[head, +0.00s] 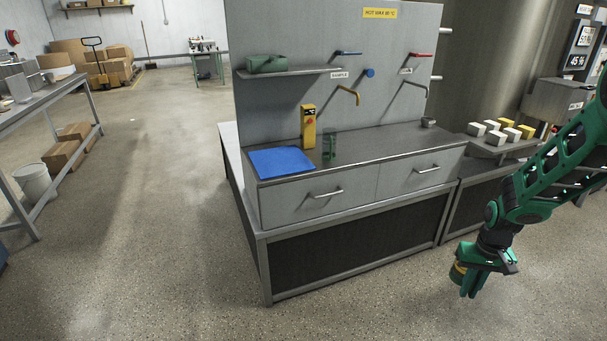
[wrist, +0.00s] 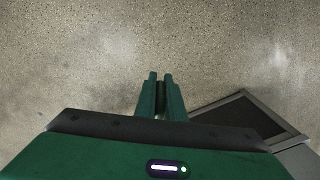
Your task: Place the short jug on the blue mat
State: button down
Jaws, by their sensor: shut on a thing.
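The blue mat (head: 281,161) lies flat and bare on the left end of the grey counter. My gripper (head: 468,291) points down over the floor, in front of the counter and well to the right of the mat. In the wrist view its fingers (wrist: 161,93) are close together, with a narrow dark strip between them. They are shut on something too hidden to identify. A small yellowish part (head: 458,272) shows beside the gripper; I cannot tell whether it is held. I cannot make out the short jug for certain.
A yellow dispenser (head: 308,128) and a greenish upright object (head: 330,144) stand right of the mat. A small metal cup (head: 429,122) is at the counter's right end. A shelf (head: 290,72) and taps overhang the back. Floor in front is clear.

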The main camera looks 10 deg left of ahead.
aim_at(282, 161)
jog(key=u, duration=0.05)
jog(key=k, duration=0.3)
jog(key=u, duration=0.6)
jog(key=i, duration=1.1)
